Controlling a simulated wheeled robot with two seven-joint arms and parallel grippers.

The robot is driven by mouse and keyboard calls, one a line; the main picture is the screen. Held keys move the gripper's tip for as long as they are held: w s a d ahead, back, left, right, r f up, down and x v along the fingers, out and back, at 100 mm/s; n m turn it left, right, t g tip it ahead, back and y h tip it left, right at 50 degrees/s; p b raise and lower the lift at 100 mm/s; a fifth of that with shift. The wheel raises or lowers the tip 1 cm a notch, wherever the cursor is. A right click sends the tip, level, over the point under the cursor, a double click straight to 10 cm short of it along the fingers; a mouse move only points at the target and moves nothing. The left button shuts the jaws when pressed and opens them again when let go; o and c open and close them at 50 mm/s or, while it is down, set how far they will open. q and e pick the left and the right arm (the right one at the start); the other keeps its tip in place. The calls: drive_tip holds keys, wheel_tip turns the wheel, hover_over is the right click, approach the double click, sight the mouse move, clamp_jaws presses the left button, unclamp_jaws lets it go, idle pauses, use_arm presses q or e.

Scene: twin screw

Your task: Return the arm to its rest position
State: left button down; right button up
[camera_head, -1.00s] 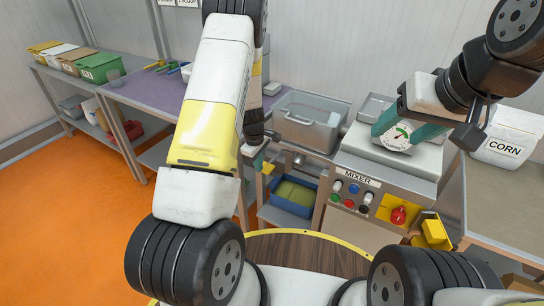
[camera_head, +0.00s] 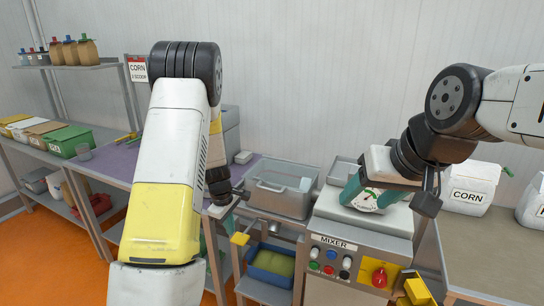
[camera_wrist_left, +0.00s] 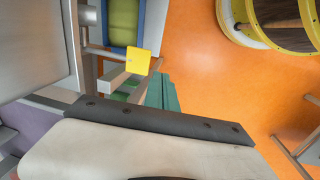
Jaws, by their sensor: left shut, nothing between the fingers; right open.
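My left arm (camera_head: 170,190) rises from the bottom left and bends at a black elbow. In the left wrist view the teal left gripper (camera_wrist_left: 163,93) is shut and empty, hanging over the orange floor beside the machine frame. My right gripper (camera_head: 352,187) comes in from the right, teal under a white wrist, above the mixer (camera_head: 334,243) and beside a dial gauge (camera_head: 371,197). It is open; its fingertips are hard to make out.
A grey tub (camera_head: 281,192) stands left of the mixer, with a blue bin (camera_head: 271,263) below. A yellow block (camera_head: 240,238) sticks out near the left arm. White corn containers (camera_head: 470,187) stand right.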

use_arm(q)
drive_tip(key=s+d+r+m+t+h, duration=0.1)
drive_tip(key=s+d+r+m, duration=0.15)
drive_tip(key=r, duration=0.55)
drive_tip(key=s+d+r+m+t, duration=0.1)
drive_tip(key=s+r+m, duration=0.1)
drive_tip(key=s+r, duration=0.35)
drive_tip(key=s+d+r+m+h, duration=0.1)
drive_tip(key=r+m, duration=0.1)
drive_tip(key=r, duration=0.7)
drive_tip(key=s+r+m+t, duration=0.1)
drive_tip(key=s+r+m, duration=0.3)
drive_tip(key=s, duration=0.4)
drive_tip(key=s+r+m+t, duration=0.1)
drive_tip(key=s+r+m, duration=0.2)
drive_tip(key=s+r, duration=0.2)
drive_tip(key=s, duration=0.3)
drive_tip(key=shift+s+d+r+m+t+y, duration=0.2)
drive_tip(key=shift+s+r+m+t+y, duration=0.1)
drive_tip(key=shift+m+t, duration=0.1)
